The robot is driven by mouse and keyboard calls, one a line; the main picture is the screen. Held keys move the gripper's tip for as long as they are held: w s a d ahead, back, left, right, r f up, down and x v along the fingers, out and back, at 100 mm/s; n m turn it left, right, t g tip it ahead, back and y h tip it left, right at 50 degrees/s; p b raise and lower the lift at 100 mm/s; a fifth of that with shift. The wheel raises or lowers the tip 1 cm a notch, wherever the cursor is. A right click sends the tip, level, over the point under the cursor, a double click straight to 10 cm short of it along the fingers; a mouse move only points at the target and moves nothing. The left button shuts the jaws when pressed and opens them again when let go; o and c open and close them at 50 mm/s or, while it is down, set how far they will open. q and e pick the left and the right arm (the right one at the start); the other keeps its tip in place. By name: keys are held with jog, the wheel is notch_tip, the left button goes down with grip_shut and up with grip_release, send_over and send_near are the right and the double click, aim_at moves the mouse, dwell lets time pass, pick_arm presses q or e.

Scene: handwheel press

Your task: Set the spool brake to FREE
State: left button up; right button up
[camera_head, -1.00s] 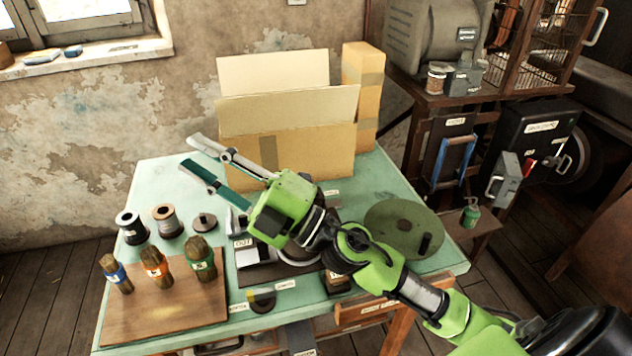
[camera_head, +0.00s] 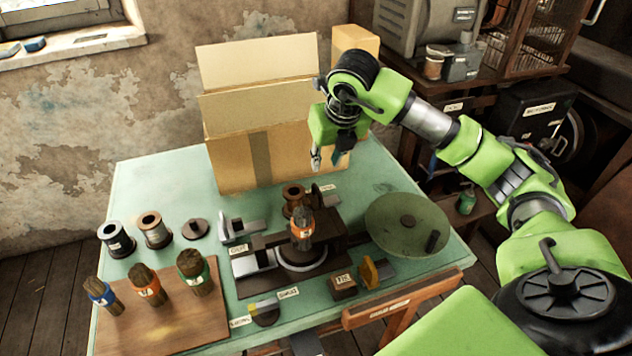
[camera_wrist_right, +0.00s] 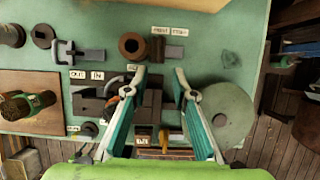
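A brown spool (camera_head: 293,195) stands on the green table behind the press, and it shows in the right wrist view (camera_wrist_right: 133,46). Next to it is a small dark block (camera_head: 322,193), seen from above in the wrist view (camera_wrist_right: 174,51), with white labels beside it. This looks like the spool brake; I cannot read which setting it is at. My right gripper (camera_head: 327,161) hangs above and behind the spool, pointing down, apart from everything. In the wrist view its fingers (camera_wrist_right: 162,76) are spread with nothing between them. My left gripper is not in view.
The press (camera_head: 300,262) holds a brown bundle with an orange band (camera_head: 302,230). A round green disc (camera_head: 407,224) lies to its right. A cardboard box (camera_head: 255,155) stands behind. A wooden board (camera_head: 165,325) with several banded bundles is at front left.

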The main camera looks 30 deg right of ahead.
aim_at(317, 188)
jog(key=p+x, duration=0.3)
jog(key=x, duration=1)
jog(key=shift+f, duration=0.3)
